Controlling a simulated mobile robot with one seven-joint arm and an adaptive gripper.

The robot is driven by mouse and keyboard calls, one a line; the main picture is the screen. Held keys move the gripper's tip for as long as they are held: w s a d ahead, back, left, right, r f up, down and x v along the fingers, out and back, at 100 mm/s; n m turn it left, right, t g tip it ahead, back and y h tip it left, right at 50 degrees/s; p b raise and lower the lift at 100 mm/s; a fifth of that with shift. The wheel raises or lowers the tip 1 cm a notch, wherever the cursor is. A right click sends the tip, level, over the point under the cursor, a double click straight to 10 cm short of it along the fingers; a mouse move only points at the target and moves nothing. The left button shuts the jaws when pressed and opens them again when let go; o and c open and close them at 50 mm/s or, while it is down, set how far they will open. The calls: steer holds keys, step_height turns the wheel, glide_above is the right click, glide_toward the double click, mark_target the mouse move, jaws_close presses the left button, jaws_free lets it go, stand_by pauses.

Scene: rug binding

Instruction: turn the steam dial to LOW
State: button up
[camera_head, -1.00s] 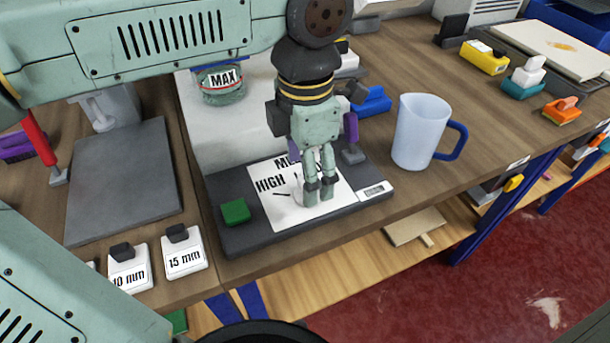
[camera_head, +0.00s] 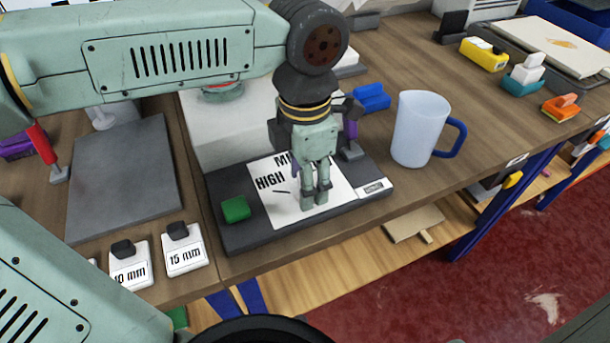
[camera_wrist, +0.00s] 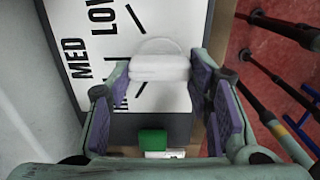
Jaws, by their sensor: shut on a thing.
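The steam dial (camera_wrist: 158,68) is a white round knob with a raised grip bar, on a white label plate (camera_wrist: 180,25) with black words and tick marks. In the wrist view MED and LOW are legible, and HIGH is mostly hidden by a finger. The bar lies between the purple finger pads of my gripper (camera_wrist: 160,80), which is shut on it. In the head view my gripper (camera_head: 314,200) points down at the plate and hides the dial. HIGH is legible there and MED is partly covered. Which mark the dial points at I cannot tell.
The plate lies on a dark base with a green button (camera_head: 236,209). A pale blue mug (camera_head: 420,130) stands to the right. Blocks labelled 10 mm (camera_head: 129,266) and 15 mm (camera_head: 184,250) stand at the front left.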

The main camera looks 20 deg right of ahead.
steer(key=c, duration=0.5)
steer(key=shift+o, duration=0.2)
steer(key=shift+f+m, duration=0.1)
steer(key=shift+m, duration=0.3)
steer(key=m+b, duration=0.2)
steer(key=m, duration=0.2)
steer(key=shift+w+m+b, duration=0.1)
steer(key=shift+m+b, duration=0.2)
steer(key=shift+b, duration=0.1)
steer(key=m+b, duration=0.1)
steer(key=m, duration=0.2)
steer(key=shift+d+m, duration=0.1)
steer(key=shift+m, duration=0.2)
steer(key=shift+w+m+b, duration=0.1)
steer(key=shift+m+b, duration=0.6)
steer(key=shift+m, duration=0.7)
steer(key=o, duration=1.1)
